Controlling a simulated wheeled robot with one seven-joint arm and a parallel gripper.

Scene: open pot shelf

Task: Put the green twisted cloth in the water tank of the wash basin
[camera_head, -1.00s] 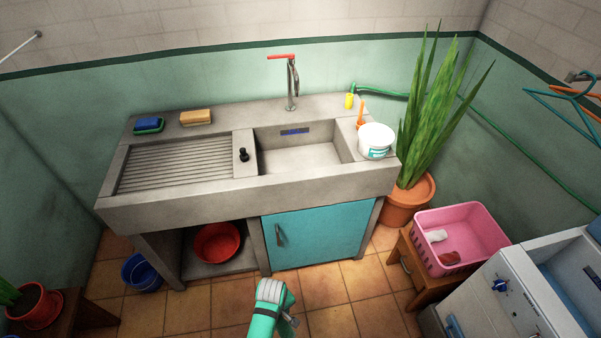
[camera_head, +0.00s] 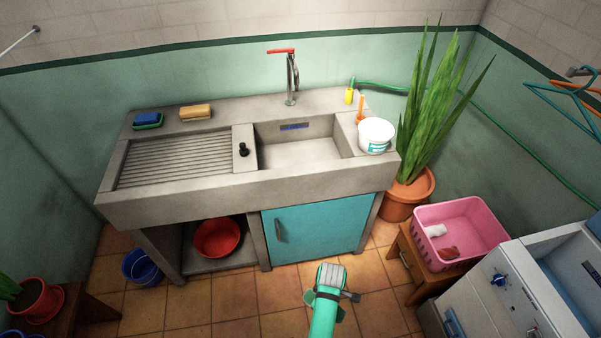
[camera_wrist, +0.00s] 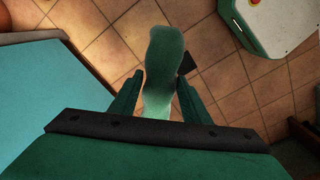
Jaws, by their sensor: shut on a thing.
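The green twisted cloth (camera_wrist: 165,60) is held between the two dark green fingers of my gripper (camera_wrist: 161,92), seen in the wrist view. It sticks out past the fingertips over the tiled floor. The concrete wash basin (camera_head: 240,195) stands against the wall in the head view. Its water tank (camera_head: 300,157) is the deep compartment on the right and looks empty. In the head view my arm is low in front of the basin, to the right of the blue cabinet door's middle; the fingers and cloth cannot be made out clearly there.
A ribbed washboard (camera_head: 175,163) is left of the tank, with a dark stopper (camera_head: 243,150) between. A white tub (camera_head: 375,137) stands on the right rim and a tap (camera_head: 291,80) behind. A potted plant (camera_head: 407,195), pink basket (camera_head: 460,232) and washing machine (camera_head: 500,300) are at right.

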